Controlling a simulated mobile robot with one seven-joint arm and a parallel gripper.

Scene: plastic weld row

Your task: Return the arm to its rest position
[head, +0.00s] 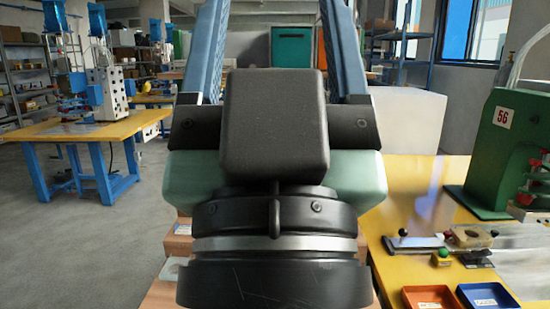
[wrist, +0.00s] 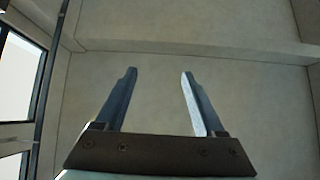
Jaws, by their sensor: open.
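My gripper (head: 275,45) rises large in the middle of the head view, its two blue-grey fingers pointing up and spread apart. In the wrist view my gripper (wrist: 158,80) is open, with nothing between its fingers. My gripper's dark housing and wrist hide the middle of the head view.
At left stands another yellow worktable (head: 75,130). The grey floor (head: 85,245) between is clear.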

